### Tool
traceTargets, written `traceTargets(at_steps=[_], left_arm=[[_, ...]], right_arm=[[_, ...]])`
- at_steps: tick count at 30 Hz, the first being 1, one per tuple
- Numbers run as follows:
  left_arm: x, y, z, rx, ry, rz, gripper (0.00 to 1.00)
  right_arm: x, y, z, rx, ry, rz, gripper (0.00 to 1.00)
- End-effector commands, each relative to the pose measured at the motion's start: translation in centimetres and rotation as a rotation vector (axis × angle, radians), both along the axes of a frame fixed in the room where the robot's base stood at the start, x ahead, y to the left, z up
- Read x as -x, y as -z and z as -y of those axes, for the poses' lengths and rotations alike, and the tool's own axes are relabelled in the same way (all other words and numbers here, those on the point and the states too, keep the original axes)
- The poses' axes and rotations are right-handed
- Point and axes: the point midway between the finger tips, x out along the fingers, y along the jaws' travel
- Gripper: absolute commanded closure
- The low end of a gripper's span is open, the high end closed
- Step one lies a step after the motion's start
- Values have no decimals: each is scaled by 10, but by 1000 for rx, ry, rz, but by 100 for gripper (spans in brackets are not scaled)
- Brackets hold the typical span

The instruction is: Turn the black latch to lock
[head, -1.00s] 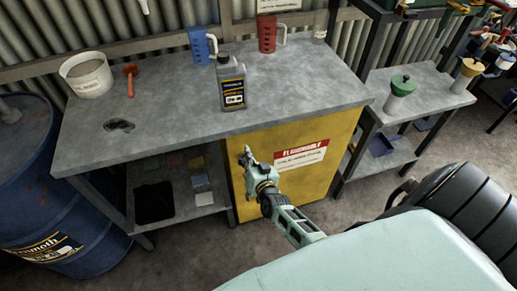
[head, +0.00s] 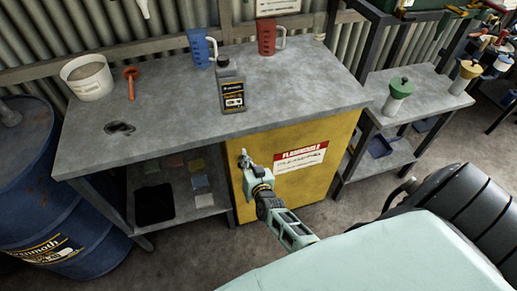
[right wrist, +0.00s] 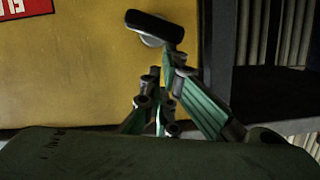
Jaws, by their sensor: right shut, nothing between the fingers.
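The black latch (right wrist: 155,27) is a short rounded bar on a silver round base (right wrist: 151,41), on the yellow cabinet door (head: 320,180). In the right wrist view it lies nearly sideways, its right end a little lower. My right gripper (right wrist: 168,68) is shut and empty, its fingertips at the right end of the latch; I cannot tell whether they touch it. In the head view my right gripper (head: 245,160) is at the door's upper left and hides the latch. My left gripper is not in view.
The grey workbench (head: 170,115) overhangs the door; a dark oil bottle (head: 231,85) stands on it near the front edge. An open shelf (head: 180,205) is left of the door, and a blue drum (head: 60,215) stands further left. A side table (head: 425,95) is at right.

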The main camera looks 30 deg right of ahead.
Motion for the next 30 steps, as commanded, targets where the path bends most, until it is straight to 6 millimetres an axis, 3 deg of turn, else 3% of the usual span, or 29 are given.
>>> traceTargets(at_steps=[30], left_arm=[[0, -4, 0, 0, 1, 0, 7]], right_arm=[[-1, 1, -6, 91, 0, -28, 100]])
